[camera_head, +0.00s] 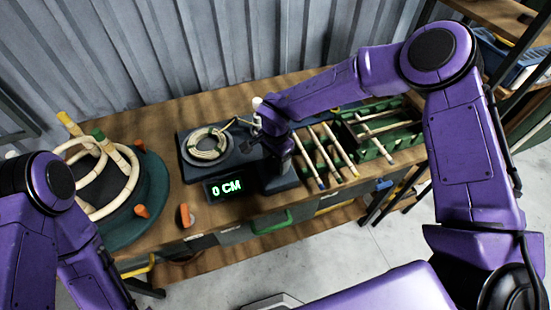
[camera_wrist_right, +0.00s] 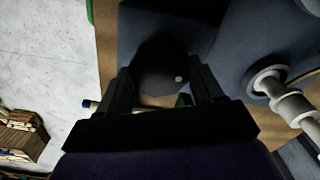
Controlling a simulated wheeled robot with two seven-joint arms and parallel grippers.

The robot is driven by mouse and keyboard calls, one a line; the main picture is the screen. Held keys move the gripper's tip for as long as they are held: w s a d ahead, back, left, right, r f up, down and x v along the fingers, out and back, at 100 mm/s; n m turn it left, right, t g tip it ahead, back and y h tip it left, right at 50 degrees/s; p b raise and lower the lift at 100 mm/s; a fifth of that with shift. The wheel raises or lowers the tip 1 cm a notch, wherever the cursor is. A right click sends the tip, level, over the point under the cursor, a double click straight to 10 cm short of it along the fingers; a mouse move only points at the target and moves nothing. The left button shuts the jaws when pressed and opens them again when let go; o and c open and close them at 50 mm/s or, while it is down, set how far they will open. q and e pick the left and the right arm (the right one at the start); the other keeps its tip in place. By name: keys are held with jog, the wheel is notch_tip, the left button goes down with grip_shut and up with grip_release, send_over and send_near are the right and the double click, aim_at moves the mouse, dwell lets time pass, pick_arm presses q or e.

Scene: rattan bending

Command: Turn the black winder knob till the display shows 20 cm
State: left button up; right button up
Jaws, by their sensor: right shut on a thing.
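The winder (camera_head: 190,178) is a dark base on the bench with a pale coil (camera_head: 207,145) on its left part. Its display (camera_head: 222,188) reads 0 CM in green. My right gripper (camera_wrist_right: 163,85) is shut on the black winder knob (camera_wrist_right: 160,65), with a finger on each side of it in the right wrist view. A small pale dot shows on the knob. In the head view my right gripper (camera_head: 277,140) hides the knob. My left arm is at the lower left; its gripper is out of view.
A green rack (camera_head: 385,145) with several pale sticks stands right of the winder. Left of it, a round dark green board (camera_head: 150,205) carries bent rattan loops (camera_head: 100,165) and orange pegs. Pale rollers (camera_wrist_right: 285,100) stand close to the knob.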

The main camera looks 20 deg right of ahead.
jog(key=shift+m, duration=0.3)
jog(key=m, duration=0.4)
jog(key=shift+f+m+b, duration=0.1)
jog(key=shift+m+b, duration=0.2)
jog(key=shift+b, duration=0.1)
jog(key=m+b, duration=0.1)
jog(key=m, duration=0.4)
jog(key=m+b, duration=0.2)
jog(key=m, duration=0.3)
jog(key=shift+m, duration=0.4)
jog(key=m+b, duration=0.2)
jog(key=m, duration=0.3)
jog(key=shift+m, duration=0.3)
jog(key=o, duration=1)
jog(key=shift+o, duration=0.2)
